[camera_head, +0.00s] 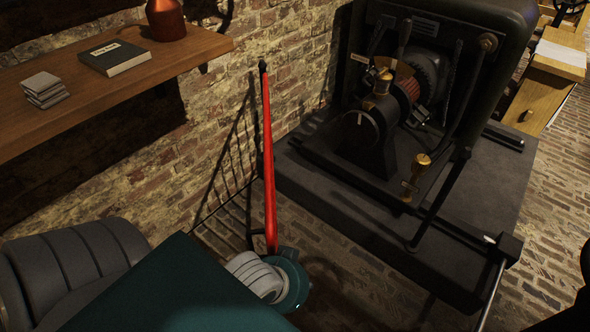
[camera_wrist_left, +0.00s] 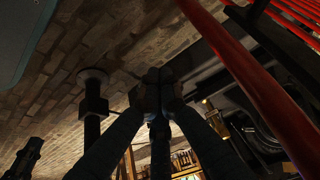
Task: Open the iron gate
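The red iron gate (camera_head: 268,160) shows nearly edge-on in the head view, as a tall narrow red shape with a black knob on top. It stands between the brick wall and the machine. In the left wrist view its red bars (camera_wrist_left: 250,80) cross the upper right. My left gripper (camera_wrist_left: 155,82) has its dark fingertips together there, with nothing clear between them. The gate bars are to the right of the fingers. In the head view my left arm hides the gripper. My right gripper is not in view.
A dark machine on a black base (camera_head: 345,205) stands right of the gate. A wooden shelf (camera_head: 110,85) with a book (camera_head: 115,57) and a red vessel (camera_head: 166,18) juts from the wall at left. A wooden desk (camera_head: 545,85) is far right. Brick floor lies between.

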